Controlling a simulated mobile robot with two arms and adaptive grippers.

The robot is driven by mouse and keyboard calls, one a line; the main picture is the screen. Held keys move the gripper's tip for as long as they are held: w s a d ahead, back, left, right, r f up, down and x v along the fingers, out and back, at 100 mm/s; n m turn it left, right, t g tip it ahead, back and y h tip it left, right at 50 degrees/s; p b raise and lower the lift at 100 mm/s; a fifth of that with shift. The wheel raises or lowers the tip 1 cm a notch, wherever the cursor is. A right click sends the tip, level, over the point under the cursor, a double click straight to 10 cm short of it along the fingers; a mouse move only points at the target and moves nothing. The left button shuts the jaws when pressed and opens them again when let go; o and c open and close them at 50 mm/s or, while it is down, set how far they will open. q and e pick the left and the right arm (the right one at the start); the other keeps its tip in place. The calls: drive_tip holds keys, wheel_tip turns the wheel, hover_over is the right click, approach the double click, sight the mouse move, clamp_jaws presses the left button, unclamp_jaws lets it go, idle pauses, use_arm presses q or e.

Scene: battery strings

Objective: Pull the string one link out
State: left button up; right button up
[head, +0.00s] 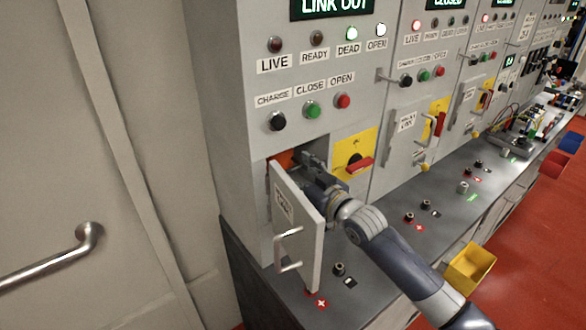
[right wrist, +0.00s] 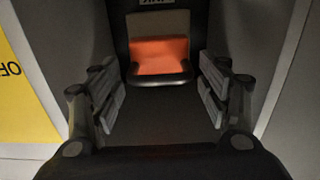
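The string one cubby in the nearest cabinet has its small grey door (head: 297,225) standing open. My right gripper (head: 312,165) reaches into this opening. In the right wrist view its two fingers (right wrist: 161,90) are spread apart with nothing between them. An orange block with a dark lower edge, likely the link (right wrist: 159,57), lies beyond the fingertips, roughly centred between them. In the head view only some orange (head: 283,160) shows beside the gripper. Whether the block is seated cannot be told. My left gripper is not in view.
A display (head: 334,6) above reads LINK OUT, with the DEAD and OPEN lamps lit. A red rotary handle on a yellow plate (head: 354,157) sits just right of the opening. A grey bench top (head: 395,222) with terminals runs below; a yellow bin (head: 469,268) hangs at its front.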

drive_tip(key=shift+d, duration=0.1)
drive_tip(key=v, duration=1.1)
drive_tip(key=shift+s+d, duration=0.2)
drive_tip(key=shift+s, duration=0.15)
